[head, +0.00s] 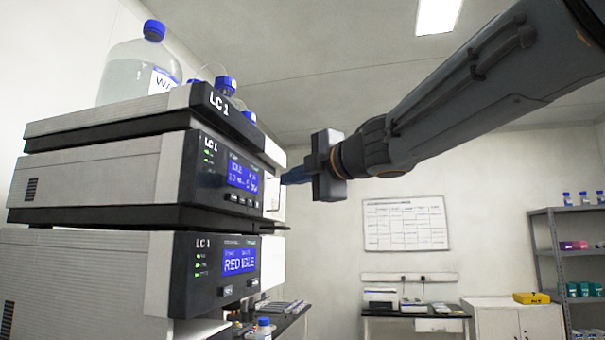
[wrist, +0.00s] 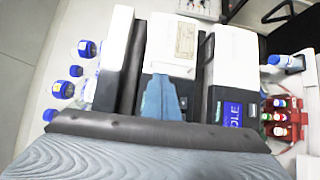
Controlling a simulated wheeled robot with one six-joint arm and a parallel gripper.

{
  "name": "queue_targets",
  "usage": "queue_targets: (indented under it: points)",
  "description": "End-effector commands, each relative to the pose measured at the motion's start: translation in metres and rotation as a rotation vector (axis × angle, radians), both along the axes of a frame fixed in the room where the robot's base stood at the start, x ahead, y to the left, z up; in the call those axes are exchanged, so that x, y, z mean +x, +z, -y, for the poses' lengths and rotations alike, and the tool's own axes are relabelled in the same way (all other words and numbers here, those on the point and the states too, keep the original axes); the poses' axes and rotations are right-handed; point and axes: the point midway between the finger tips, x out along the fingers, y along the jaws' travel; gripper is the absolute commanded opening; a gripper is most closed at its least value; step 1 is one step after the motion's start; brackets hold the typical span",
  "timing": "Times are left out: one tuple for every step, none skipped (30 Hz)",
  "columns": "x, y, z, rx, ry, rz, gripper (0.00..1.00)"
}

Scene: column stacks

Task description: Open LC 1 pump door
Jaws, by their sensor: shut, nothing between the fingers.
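The LC 1 stack fills the left of the head view. Its pump module (head: 225,175), with a lit blue display, sits under the top bottle tray. The white pump door (head: 275,197) shows as a narrow strip at the module's right side, with a thin handle; it looks closed. In the wrist view the white door (wrist: 172,45) bears a small label. My gripper (head: 284,180) has blue fingers, shut and empty, pointing left at the door's upper part. In the wrist view the shut fingers (wrist: 160,82) overlap the door's lower edge; I cannot tell whether they touch it.
Blue-capped bottles (head: 140,68) stand on the top tray (head: 90,122). The room right of the stack looks open, with shelves (head: 565,215) far back.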

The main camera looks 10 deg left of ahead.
Motion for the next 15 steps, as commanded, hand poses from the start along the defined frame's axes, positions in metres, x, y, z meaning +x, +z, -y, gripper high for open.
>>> queue_targets:
  points:
    - [0.006, 0.000, -0.008, 0.000, 0.002, -0.004, 0.00]
    - [0.009, 0.000, -0.012, 0.001, 0.002, -0.002, 0.00]
    - [0.014, 0.000, -0.017, 0.000, 0.002, -0.003, 0.00]
    - [0.016, 0.000, -0.020, -0.001, 0.002, -0.002, 0.00]
    - [0.019, 0.000, -0.024, 0.000, 0.003, -0.001, 0.00]
    - [0.022, 0.000, -0.027, 0.000, 0.003, -0.001, 0.00]
    - [0.024, 0.000, -0.029, 0.000, 0.003, -0.001, 0.00]
    - [0.026, 0.000, -0.031, 0.001, 0.003, -0.002, 0.00]
    - [0.028, 0.000, -0.034, 0.001, 0.003, -0.002, 0.00]
    - [0.029, 0.000, -0.035, 0.001, 0.003, -0.002, 0.00]
    - [0.030, 0.000, -0.036, 0.001, 0.002, -0.002, 0.00]
    - [0.031, 0.000, -0.037, 0.001, 0.002, -0.002, 0.00]
    - [0.031, 0.000, -0.038, 0.002, 0.002, -0.001, 0.00]
    - [0.032, 0.000, -0.038, 0.001, 0.002, 0.000, 0.00]
    - [0.032, 0.000, -0.039, 0.001, 0.002, 0.000, 0.00]
